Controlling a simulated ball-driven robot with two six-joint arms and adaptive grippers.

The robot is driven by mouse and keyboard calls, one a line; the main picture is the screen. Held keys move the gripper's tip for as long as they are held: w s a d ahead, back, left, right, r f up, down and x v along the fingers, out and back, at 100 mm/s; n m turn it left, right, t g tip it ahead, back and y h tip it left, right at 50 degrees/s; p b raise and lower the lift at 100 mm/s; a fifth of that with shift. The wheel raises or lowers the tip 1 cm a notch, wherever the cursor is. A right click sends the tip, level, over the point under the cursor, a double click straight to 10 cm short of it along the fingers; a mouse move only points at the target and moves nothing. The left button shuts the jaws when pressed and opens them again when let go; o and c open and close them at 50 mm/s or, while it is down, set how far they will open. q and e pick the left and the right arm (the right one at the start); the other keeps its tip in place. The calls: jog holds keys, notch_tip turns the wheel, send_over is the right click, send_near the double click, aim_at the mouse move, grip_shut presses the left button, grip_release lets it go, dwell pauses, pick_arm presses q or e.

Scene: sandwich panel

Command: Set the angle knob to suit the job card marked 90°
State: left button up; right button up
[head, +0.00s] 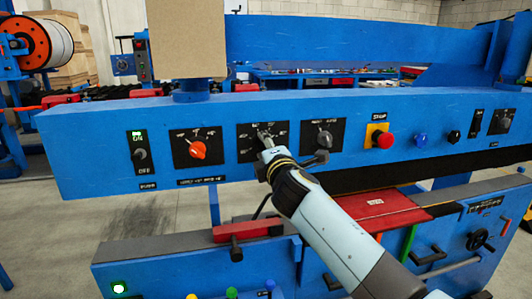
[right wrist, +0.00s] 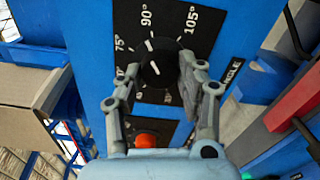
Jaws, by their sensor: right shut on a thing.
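The angle knob (right wrist: 155,62) is a black dial on a black plate lettered ANGLE, with 75°, 90° and 105° readable in the right wrist view. White marks show on and beside the knob near the 90° side, but I cannot tell its exact setting. My right gripper (right wrist: 158,70) has its two fingers on either side of the knob and is shut on it. In the head view my right gripper (head: 264,138) covers most of the knob on its plate (head: 247,144). No card marked 90° is readable. My left gripper is out of view.
A red-orange knob (head: 198,150) sits left of the angle plate and another black knob (head: 323,139) right of it. A green-lit switch (head: 140,152), red stop button (head: 382,140) and blue button (head: 421,139) share the blue panel (head: 90,150). A blank brown board (head: 187,40) stands above.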

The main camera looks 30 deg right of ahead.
jog(key=shift+f+m+b, duration=0.1)
jog(key=shift+m+b, duration=0.35)
jog(key=shift+m, duration=0.55)
jog(key=o, duration=1.2)
jog(key=shift+c, duration=0.2)
jog(key=shift+s, duration=0.15)
jog(key=v, duration=1.2)
